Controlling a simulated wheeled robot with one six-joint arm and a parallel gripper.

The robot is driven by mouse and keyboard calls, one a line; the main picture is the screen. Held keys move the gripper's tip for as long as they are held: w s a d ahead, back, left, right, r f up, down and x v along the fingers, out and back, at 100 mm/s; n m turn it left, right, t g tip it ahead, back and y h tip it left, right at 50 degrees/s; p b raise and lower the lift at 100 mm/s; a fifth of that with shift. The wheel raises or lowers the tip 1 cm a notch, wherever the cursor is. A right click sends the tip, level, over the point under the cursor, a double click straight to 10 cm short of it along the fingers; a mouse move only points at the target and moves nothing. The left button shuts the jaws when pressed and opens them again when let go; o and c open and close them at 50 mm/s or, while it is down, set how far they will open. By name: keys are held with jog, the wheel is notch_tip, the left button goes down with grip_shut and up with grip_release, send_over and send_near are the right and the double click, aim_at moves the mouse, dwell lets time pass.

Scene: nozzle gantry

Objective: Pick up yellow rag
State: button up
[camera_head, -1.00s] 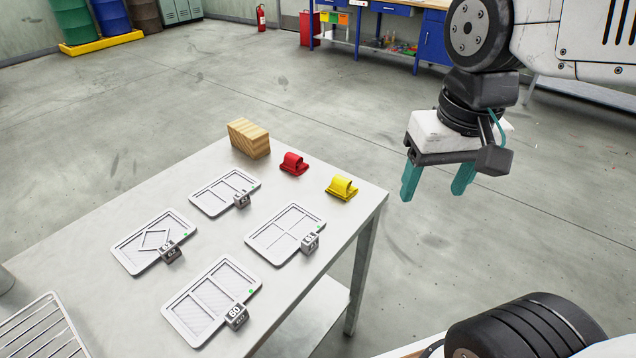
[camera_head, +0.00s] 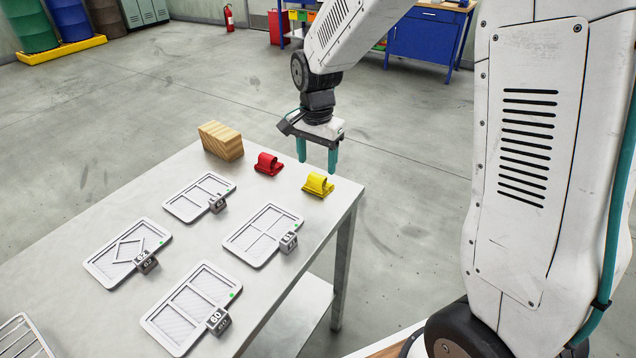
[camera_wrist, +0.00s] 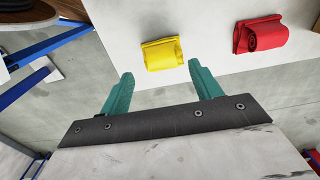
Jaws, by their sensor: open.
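The yellow rag (camera_head: 318,185) is a small folded bundle lying near the far right corner of the metal table (camera_head: 262,325). My gripper (camera_head: 318,168) is open with teal fingers pointing down, and in the head view it shows just above and behind the yellow rag. In the wrist view the yellow rag (camera_wrist: 162,53) lies beyond the fingertips of my gripper (camera_wrist: 160,72), roughly centred between them. Nothing is between the fingers, and they appear apart from the rag.
A red rag (camera_head: 268,164) lies to the left of the yellow one; it also shows in the wrist view (camera_wrist: 262,35). A wooden block (camera_head: 221,141) stands farther left. Several grey trays with numbered blocks (camera_head: 288,243) cover the nearer tabletop.

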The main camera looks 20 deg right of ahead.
aim_at(317, 175)
jog(key=f, duration=0.6)
jog(key=shift+w+d+f, duration=0.15)
jog(key=shift+w+d, duration=0.1)
jog(key=shift+w, duration=0.1)
jog(key=c, duration=0.6)
notch_tip(317, 175, up, 10)
jog(key=shift+r, duration=0.1)
